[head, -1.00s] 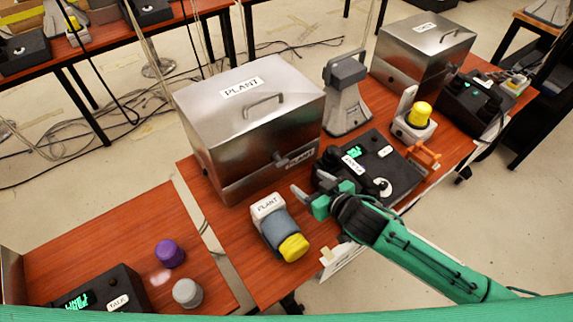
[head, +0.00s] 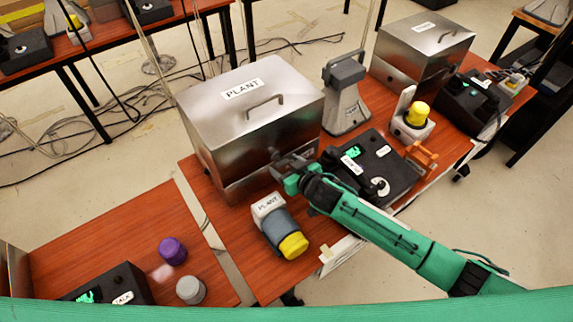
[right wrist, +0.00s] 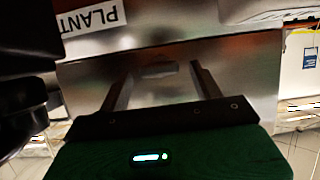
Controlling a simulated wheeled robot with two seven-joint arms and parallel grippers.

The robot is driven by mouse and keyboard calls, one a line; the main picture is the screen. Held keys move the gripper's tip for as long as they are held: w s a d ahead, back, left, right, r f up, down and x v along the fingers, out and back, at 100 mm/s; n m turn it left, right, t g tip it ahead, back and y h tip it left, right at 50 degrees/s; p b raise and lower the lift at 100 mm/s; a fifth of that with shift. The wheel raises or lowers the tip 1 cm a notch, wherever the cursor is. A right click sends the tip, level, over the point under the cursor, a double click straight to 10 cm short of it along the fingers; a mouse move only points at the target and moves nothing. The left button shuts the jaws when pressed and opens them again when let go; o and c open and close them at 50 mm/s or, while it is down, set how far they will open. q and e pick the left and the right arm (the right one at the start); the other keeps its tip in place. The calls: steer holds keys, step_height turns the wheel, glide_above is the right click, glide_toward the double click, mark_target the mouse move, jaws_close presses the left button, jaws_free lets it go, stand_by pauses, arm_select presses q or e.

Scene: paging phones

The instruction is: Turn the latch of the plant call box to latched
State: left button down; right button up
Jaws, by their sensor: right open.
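The plant call box (head: 235,125) is a closed metal box with a handle on its lid and a PLANT label on top. Its front face also fills much of the right wrist view (right wrist: 235,60), with an upside-down PLANT label at upper left. My right gripper (head: 282,164) is at the front of the box where the latch sits and covers the latch in the head view. In the right wrist view the fingers (right wrist: 160,75) are apart, with a small grey piece, likely the latch (right wrist: 158,70), between their tips. I cannot tell the latch's angle or any contact.
A PLANT-labelled blue-grey cylinder with a yellow cap (head: 283,232) lies in front of the box. A black console (head: 375,170) and a grey stand (head: 346,95) are to the right. A second metal box (head: 425,50) stands farther back. Purple (head: 172,250) and grey (head: 190,290) knobs are at lower left.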

steer(key=c, duration=1)
steer(key=shift+s+a+f+n+t+h, duration=0.15)
steer(key=shift+n+t+h, duration=0.35)
steer(key=shift+n, duration=0.5)
steer(key=shift+a+n+t+h+b, duration=0.2)
steer(key=shift+n+t+h+b, duration=0.45)
steer(key=shift+n+b, duration=0.5)
steer(key=shift+n, duration=0.25)
